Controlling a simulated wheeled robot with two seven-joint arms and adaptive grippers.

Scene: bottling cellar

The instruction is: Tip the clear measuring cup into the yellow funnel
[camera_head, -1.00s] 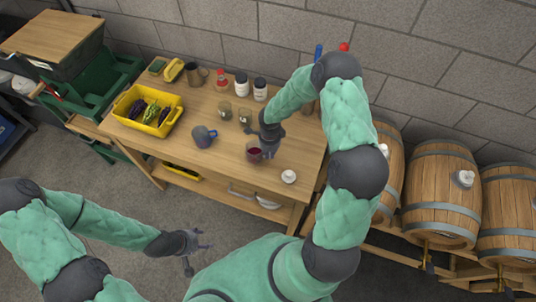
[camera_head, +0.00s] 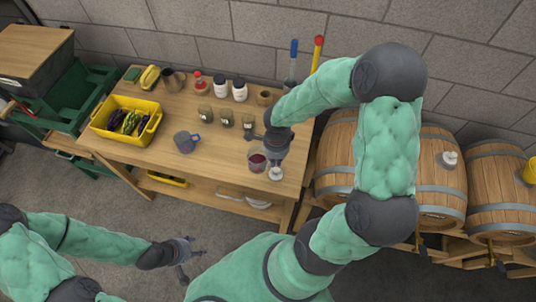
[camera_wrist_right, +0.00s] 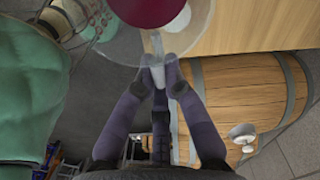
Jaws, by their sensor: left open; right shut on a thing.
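The clear measuring cup (camera_head: 257,163) holds dark red liquid and looks roughly upright over the table's front right part. In the right wrist view the cup (camera_wrist_right: 195,28) fills the top, its liquid a dark red disc. My right gripper (camera_wrist_right: 160,76) is shut on the cup's clear handle; in the head view this gripper (camera_head: 273,152) is partly hidden by its own wrist. The yellow funnel (camera_head: 531,171) stands on the rightmost barrel, cut by the picture's edge, far right of the cup. My left gripper (camera_head: 188,258) is open and empty, low in front of the table.
The wooden table (camera_head: 225,168) carries a blue-grey mug (camera_head: 186,142), a yellow crate (camera_head: 118,138), several jars and a small white item (camera_head: 275,174) close beside the cup. Barrels (camera_head: 440,200) stand right of the table, one with a white fitting (camera_head: 449,158) on top.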

